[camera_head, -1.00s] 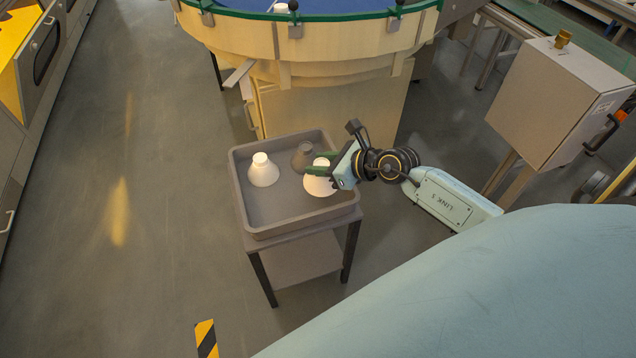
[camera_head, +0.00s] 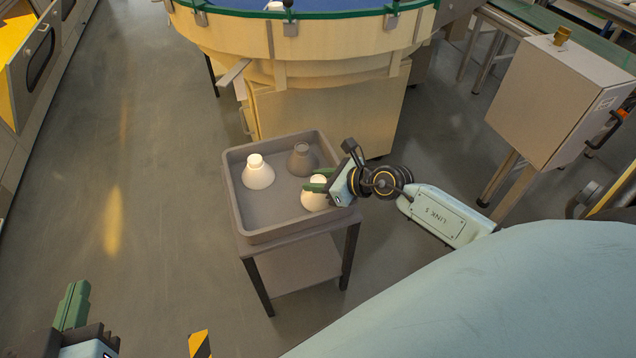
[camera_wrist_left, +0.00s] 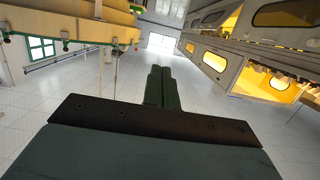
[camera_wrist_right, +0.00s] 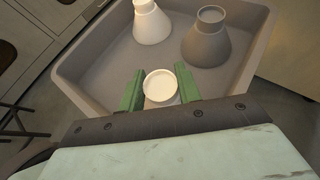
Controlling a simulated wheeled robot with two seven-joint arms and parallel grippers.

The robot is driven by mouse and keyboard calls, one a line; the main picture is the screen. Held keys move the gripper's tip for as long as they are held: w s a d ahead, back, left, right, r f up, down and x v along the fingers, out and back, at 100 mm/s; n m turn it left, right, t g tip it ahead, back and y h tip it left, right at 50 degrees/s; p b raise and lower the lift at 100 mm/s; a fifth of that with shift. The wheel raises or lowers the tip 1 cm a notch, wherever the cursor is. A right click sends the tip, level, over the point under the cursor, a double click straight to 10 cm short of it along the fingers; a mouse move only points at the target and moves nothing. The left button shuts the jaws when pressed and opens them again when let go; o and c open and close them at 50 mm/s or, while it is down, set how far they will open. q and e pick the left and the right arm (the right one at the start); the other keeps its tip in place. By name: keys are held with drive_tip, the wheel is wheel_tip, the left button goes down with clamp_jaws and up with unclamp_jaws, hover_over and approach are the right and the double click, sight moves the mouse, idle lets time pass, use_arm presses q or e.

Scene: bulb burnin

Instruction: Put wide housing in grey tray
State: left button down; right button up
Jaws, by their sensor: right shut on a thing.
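The grey tray (camera_head: 243,213) stands on a small stand, mid-picture in the head view; its wall also shows in the right wrist view (camera_wrist_right: 100,92). My right gripper (camera_head: 318,181) is shut on the neck of a white flared housing (camera_head: 314,200), inside the tray's right front part. In the right wrist view my right gripper (camera_wrist_right: 160,92) has its green fingers on either side of the housing's round top (camera_wrist_right: 160,84). I cannot tell whether its base touches the tray floor. My left gripper (camera_head: 72,303) is shut and empty, away from the tray; its fingers (camera_wrist_left: 162,88) lie together.
Another white housing (camera_head: 258,174) stands upright at the tray's left, and a grey housing (camera_head: 301,160) stands upright at the back. A round wooden-sided machine (camera_head: 320,50) is behind the tray. A box-like cabinet (camera_head: 555,100) stands at right. The floor left of the tray is clear.

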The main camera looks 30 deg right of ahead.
use_arm(q)
drive_tip(key=shift+d+r, duration=0.1)
drive_tip(key=shift+r, duration=0.25)
drive_tip(key=shift+t, duration=0.3)
use_arm(e)
drive_tip(key=shift+f, duration=0.1)
drive_tip(key=shift+f, duration=0.1)
drive_tip(key=o, duration=1)
drive_tip(key=shift+c, duration=0.2)
use_arm(q)
drive_tip(key=shift+w+r, duration=0.1)
drive_tip(key=shift+r, duration=0.15)
